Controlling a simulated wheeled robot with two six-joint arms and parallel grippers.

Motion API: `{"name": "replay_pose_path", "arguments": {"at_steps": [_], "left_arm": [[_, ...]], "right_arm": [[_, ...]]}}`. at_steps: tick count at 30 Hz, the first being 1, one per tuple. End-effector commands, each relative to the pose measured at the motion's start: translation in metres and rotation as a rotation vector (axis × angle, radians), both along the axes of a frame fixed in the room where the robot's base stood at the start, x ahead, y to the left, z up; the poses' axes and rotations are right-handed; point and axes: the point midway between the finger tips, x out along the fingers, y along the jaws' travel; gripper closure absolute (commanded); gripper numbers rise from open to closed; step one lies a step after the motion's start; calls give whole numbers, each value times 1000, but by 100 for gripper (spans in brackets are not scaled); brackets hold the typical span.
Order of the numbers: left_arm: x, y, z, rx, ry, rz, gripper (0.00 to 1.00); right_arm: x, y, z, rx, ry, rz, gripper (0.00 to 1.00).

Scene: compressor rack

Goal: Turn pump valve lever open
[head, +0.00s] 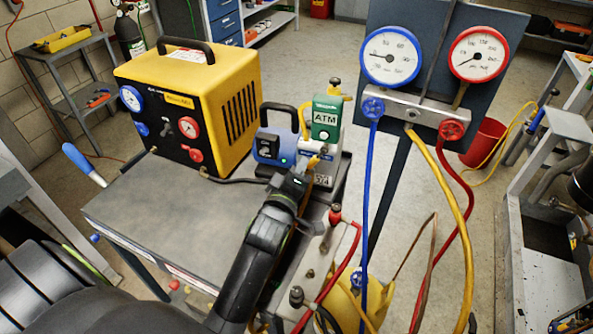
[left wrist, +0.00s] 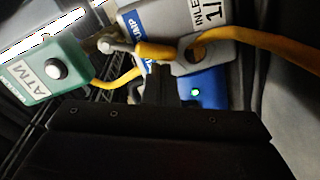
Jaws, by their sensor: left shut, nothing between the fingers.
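The pump (head: 268,148) is blue and grey and stands on the cart top. It also shows in the left wrist view (left wrist: 208,88). A green box marked ATM (head: 326,118) sits on it and shows at the left of the wrist view (left wrist: 40,72). A short yellow piece with a metal end, which looks like the valve lever (left wrist: 160,50), lies across the pump's grey face. In the head view this yellow part (head: 314,160) is small. My left gripper (head: 300,168) is shut and empty, close beside it. Contact cannot be told. My right gripper is out of view.
A yellow machine (head: 190,105) with a black handle stands behind left on the grey cart (head: 150,215). Gauges on a manifold (head: 415,110) with blue, yellow and red hoses stand at right. A red-capped metal block (head: 310,265) is near my arm. Floor shows beyond.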

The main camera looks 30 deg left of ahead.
Motion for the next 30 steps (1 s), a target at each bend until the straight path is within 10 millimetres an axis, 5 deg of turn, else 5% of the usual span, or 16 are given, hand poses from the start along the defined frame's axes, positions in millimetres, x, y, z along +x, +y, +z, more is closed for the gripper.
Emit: {"name": "replay_pose_path", "arguments": {"at_steps": [11, 30], "left_arm": [[2, -10, -13, -272, -51, 0, 100], [3, -13, -14, -266, -51, -1, 100]], "right_arm": [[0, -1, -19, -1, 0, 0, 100], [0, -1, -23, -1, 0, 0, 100]]}}
